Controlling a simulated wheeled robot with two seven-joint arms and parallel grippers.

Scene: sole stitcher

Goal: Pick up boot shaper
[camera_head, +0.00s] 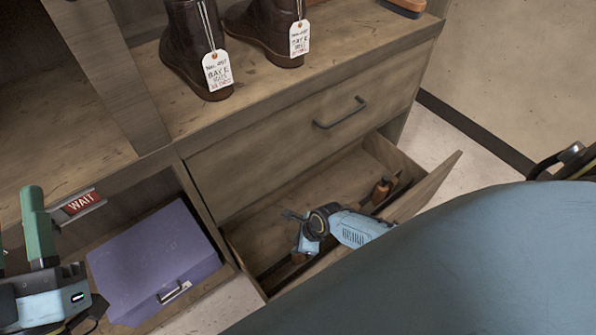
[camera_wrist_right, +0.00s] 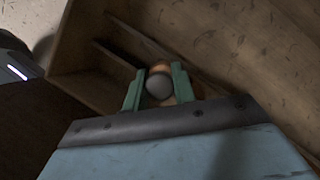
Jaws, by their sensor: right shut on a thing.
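The boot shaper (camera_wrist_right: 158,84) shows in the right wrist view as an orange-brown piece with a round grey end, between the green fingers of my right gripper (camera_wrist_right: 160,92). The gripper is shut on it. In the head view my right gripper (camera_head: 305,248) points down into the open drawer (camera_head: 258,226); its fingertips and most of the shaper are hidden there. My left gripper (camera_head: 20,236) is at the left edge of the head view, its green fingers apart and nothing seen between them.
A brown-handled tool (camera_head: 382,189) lies in the drawer's right part. A closed drawer (camera_head: 300,140) is above. Dark boots (camera_head: 195,45) with tags stand on the cabinet top. A purple box (camera_head: 155,262) and a red WAIT sign (camera_head: 80,203) are at left.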

